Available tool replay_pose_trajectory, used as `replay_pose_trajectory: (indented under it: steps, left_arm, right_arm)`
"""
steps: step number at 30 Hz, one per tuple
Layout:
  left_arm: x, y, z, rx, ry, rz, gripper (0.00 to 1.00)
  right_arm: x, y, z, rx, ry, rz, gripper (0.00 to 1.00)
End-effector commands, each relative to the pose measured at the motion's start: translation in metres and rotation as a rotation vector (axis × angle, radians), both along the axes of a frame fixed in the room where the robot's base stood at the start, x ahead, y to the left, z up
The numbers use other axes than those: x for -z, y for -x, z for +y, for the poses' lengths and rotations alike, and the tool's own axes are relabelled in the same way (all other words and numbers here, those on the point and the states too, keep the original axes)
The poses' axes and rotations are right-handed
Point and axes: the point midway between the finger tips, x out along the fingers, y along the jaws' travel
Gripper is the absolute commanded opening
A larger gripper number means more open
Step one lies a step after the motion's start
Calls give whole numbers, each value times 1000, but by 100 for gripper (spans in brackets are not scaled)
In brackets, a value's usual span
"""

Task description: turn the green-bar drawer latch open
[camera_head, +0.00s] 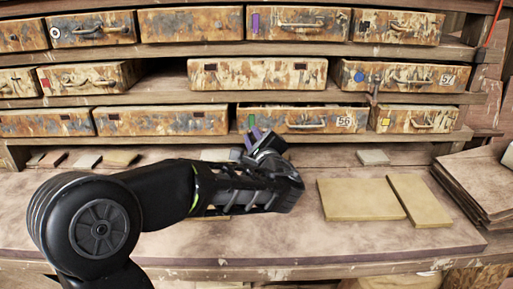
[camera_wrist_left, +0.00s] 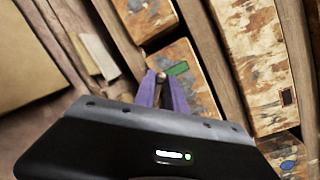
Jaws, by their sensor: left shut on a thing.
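The green-bar drawer (camera_head: 303,119) is in the bottom row of the shelf in the head view, with a pull handle and a "56" tag. Its green bar (camera_head: 251,121) shows at the left of its front, and also in the left wrist view (camera_wrist_left: 177,69). My left gripper (camera_head: 251,137) is at the lower left of this drawer front. In the left wrist view its purple fingers (camera_wrist_left: 162,84) are shut on the latch (camera_wrist_left: 160,75), a small piece of which shows between the tips beside the green bar. The fingers hide most of the latch. My right gripper is out of view.
Other rusty drawers sit in rows above and beside, including a blue-marked one (camera_head: 402,76) just above. Tan tiles (camera_head: 358,199) lie on the bench right of my left arm. Stacked boards (camera_head: 477,187) stand at far right. The bench front (camera_head: 300,245) is clear.

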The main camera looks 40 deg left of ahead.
Motion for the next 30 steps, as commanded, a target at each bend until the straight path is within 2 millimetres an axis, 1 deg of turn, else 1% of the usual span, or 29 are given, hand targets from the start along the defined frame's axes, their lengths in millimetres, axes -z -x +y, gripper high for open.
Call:
replay_pose_trajectory:
  steps: [1,9,15,21,25,30]
  left_arm:
    - [10,2,2,-2,34,-32,0]
    - [22,7,9,-2,239,-186,0]
    - [31,9,12,-2,381,-293,0]
    - [35,10,13,-1,494,-378,0]
    - [37,10,13,-1,543,-413,0]
    - [37,10,13,-2,579,-439,0]
  right_arm:
    - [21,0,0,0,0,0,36]
    - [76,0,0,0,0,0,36]
    - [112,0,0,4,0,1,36]
    - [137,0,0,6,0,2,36]
    - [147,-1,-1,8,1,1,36]
    - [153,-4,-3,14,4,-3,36]
